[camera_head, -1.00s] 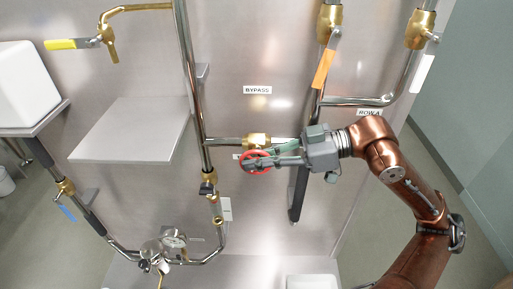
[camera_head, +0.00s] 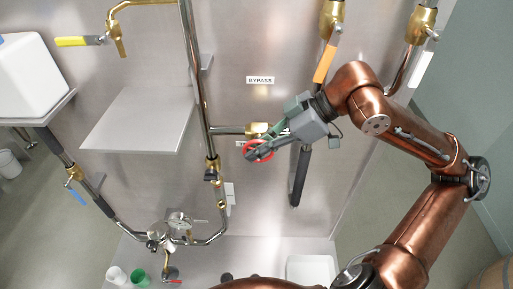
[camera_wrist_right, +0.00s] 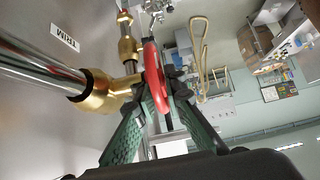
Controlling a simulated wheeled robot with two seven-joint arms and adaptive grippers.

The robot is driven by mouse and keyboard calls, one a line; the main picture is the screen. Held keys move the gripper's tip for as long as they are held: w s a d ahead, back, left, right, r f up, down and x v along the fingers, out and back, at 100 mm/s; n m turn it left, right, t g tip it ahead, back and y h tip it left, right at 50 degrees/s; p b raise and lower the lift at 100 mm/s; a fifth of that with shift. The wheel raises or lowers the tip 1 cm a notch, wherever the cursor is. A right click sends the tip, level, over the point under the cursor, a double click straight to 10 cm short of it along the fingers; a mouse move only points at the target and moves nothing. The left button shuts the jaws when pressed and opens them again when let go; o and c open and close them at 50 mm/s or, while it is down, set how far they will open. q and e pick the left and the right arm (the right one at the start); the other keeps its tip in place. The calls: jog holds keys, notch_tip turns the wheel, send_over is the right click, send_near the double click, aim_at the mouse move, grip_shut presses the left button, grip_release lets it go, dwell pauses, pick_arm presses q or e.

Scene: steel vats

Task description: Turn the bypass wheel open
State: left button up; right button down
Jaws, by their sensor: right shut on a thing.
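The bypass wheel is a small red handwheel (camera_head: 259,151) on a brass valve (camera_head: 256,130) below the BYPASS label (camera_head: 260,80). In the right wrist view the red wheel (camera_wrist_right: 154,78) shows edge-on, in front of the brass valve body (camera_wrist_right: 105,92). My right gripper (camera_head: 262,148) is shut on the wheel's rim, with its green-grey fingers (camera_wrist_right: 150,125) on either side of it. The fingers hide part of the wheel in the head view. My left gripper is not in view.
Steel pipes (camera_head: 196,90) run up the panel, with an orange lever (camera_head: 324,64) and a white lever (camera_head: 422,70) at upper right. A grey shelf (camera_head: 140,118) juts out at left.

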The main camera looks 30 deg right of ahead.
jog(key=shift+s+f, duration=0.1)
jog(key=shift+f, duration=0.2)
jog(key=c, duration=2)
grip_release()
jog(key=shift+r, duration=0.1)
jog(key=shift+r, duration=0.1)
